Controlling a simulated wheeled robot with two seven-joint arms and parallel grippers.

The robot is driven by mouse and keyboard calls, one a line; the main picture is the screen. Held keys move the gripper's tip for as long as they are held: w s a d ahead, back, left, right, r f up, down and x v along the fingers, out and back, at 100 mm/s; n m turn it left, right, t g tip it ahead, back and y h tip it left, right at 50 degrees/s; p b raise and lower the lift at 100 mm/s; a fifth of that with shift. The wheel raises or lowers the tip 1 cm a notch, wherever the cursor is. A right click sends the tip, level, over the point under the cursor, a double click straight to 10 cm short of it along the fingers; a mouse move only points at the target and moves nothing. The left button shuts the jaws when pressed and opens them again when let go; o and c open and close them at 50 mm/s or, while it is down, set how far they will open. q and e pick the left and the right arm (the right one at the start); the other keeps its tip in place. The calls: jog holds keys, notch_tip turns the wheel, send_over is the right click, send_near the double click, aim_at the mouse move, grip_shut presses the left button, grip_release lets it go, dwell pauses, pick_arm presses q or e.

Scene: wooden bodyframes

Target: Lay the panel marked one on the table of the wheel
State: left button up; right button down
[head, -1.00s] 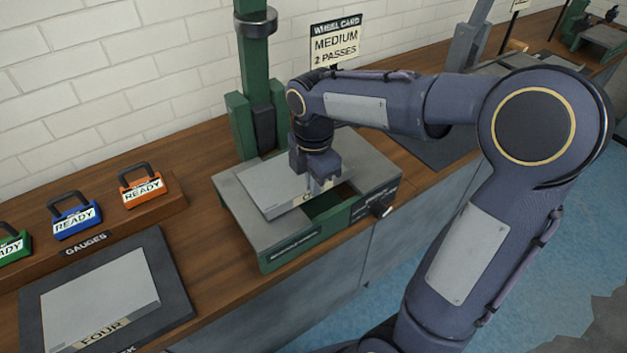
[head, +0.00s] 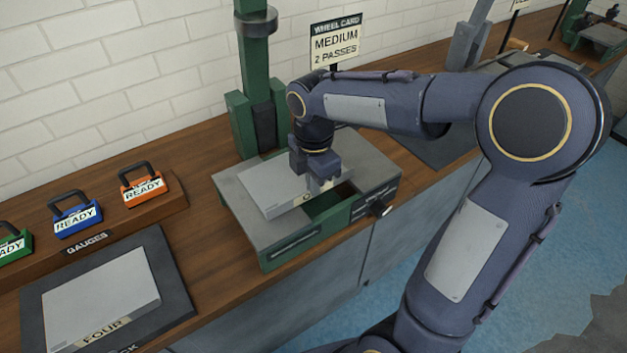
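A grey flat panel (head: 270,188) lies on the table (head: 243,222) of the green wheel machine. Its front label is mostly covered by my gripper, with only one round letter showing, so its marking cannot be read in full. My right gripper (head: 320,185) points down at the front edge of this panel, at the label. Its fingertips overlap the edge, and whether they grip it is unclear. My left gripper is out of view.
A panel marked FOUR (head: 100,300) lies on a dark rack plate (head: 172,290) at the lower left. Gauges with READY tags (head: 142,187) stand on a wooden ledge behind it. A wheel card (head: 336,42) reads MEDIUM, 2 PASSES. The green column (head: 257,90) rises behind the machine's table.

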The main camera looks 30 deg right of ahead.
jog(key=c, duration=1)
grip_release()
jog(key=shift+c, duration=0.2)
jog(key=shift+r+p, duration=3.3)
jog(key=shift+r, duration=0.25)
